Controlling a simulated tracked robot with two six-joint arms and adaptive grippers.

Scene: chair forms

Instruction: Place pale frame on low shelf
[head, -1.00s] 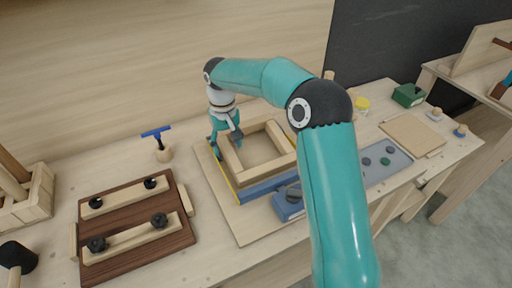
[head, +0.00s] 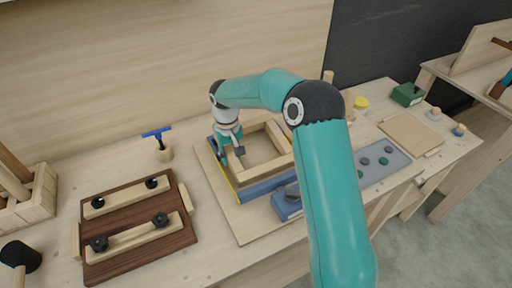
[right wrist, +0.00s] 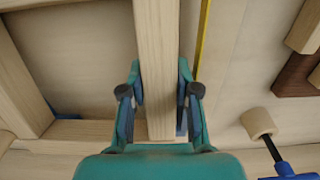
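The pale frame (head: 281,138) is a rectangle of light wooden bars. It sits inside the blue and yellow jig (head: 265,187) on a board on the bench. My right gripper (head: 231,153) is down at the frame's left bar. In the right wrist view, the gripper (right wrist: 160,85) has one finger on each side of the frame's bar (right wrist: 157,45), with the pads close against it and almost no gap. The gripper hides part of that bar in the head view. I cannot make out the low shelf for certain. My left gripper is not in view.
A dark board with clamped bars (head: 130,238) lies at the left. A blue-handled tool (head: 157,133) stands behind it. A blue block (head: 287,203) sits at the jig's front. A grey tray (head: 385,163) and a green box (head: 408,95) are at the right.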

